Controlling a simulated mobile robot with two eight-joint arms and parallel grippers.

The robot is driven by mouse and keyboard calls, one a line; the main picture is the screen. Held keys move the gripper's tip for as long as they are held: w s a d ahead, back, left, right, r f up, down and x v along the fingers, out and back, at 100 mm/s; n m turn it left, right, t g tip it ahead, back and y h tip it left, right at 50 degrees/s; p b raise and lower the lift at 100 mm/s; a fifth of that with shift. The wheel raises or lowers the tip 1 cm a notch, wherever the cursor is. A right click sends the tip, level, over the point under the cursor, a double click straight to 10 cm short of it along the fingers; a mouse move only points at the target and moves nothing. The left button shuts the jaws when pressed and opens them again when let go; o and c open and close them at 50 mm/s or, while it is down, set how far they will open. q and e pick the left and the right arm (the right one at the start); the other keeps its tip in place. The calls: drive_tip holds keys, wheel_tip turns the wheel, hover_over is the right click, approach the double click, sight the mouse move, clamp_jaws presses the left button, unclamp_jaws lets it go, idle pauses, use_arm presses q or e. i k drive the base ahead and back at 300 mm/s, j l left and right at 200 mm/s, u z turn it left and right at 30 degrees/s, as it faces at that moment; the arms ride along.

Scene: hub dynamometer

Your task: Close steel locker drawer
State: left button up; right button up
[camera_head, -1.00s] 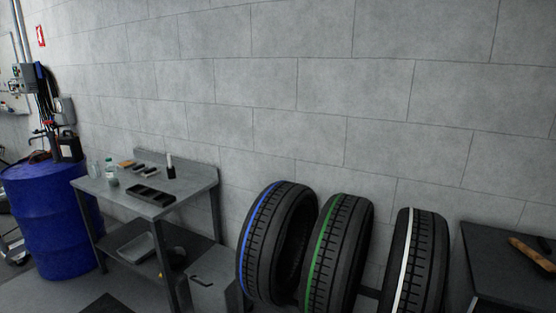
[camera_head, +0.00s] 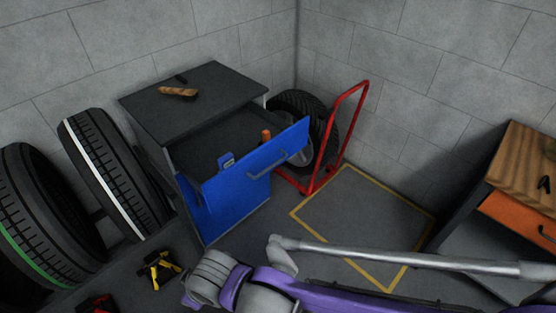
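The steel locker (camera_head: 190,105) is a dark grey cabinet with blue fronts, standing against the wall left of the room corner. Its top drawer (camera_head: 257,158) is pulled out, with a blue front and a grey bar handle (camera_head: 267,163). A blue item (camera_head: 227,160) and an orange item (camera_head: 266,135) show in the open drawer. Below it is a closed blue front (camera_head: 222,209). A purple and grey arm of mine crosses the bottom of the view, in front of the locker. No gripper fingers can be made out.
A red hand truck (camera_head: 336,140) and a tyre (camera_head: 297,112) stand right of the locker. Tyres (camera_head: 115,173) lean at the left. A yellow-black tool (camera_head: 158,270) lies low at the left. A wood-topped cabinet (camera_head: 525,170) stands right. The yellow-outlined floor (camera_head: 360,215) is clear.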

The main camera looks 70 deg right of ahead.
sight(239, 132)
drive_tip(key=z, duration=2.25)
drive_tip(key=i+l+u, duration=0.15)
drive_tip(key=i, duration=0.25)
drive_tip(key=i+l+u, duration=0.15)
drive_tip(key=i, duration=0.2)
